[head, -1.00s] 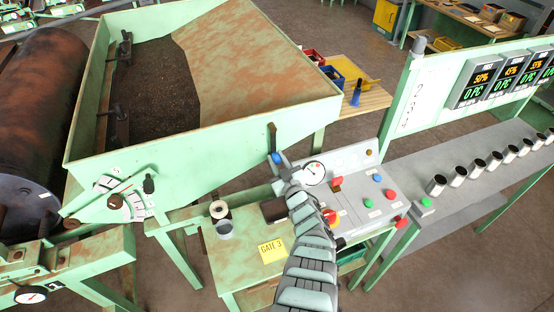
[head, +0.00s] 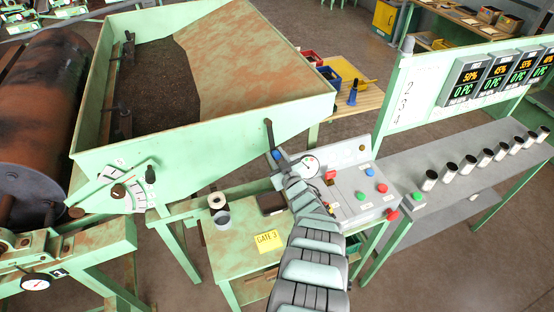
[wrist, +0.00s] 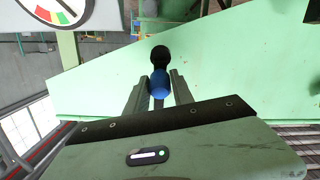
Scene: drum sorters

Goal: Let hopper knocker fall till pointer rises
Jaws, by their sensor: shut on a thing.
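The hopper (head: 205,130) is a pale green, rust-stained bin holding dark grains. The knocker (head: 269,134) is a dark bar on its front wall near the right end, with a blue grip at its lower end. My gripper (head: 278,157) is shut on that grip. In the wrist view the blue grip (wrist: 160,84) sits between both fingers of my gripper (wrist: 158,92), with a black part beyond it against the green wall. A round white dial (head: 308,164) stands just right of my gripper; its thin pointer is too small to read surely. A dial with coloured bands (wrist: 55,10) is cut off in the wrist view.
A grey control panel (head: 345,197) with coloured buttons lies right of my arm. Below is a green table with a yellow GATE 3 label (head: 268,241) and a cup (head: 218,205). Several metal cups line the grey bench (head: 420,200). A rusty drum (head: 40,100) stands left.

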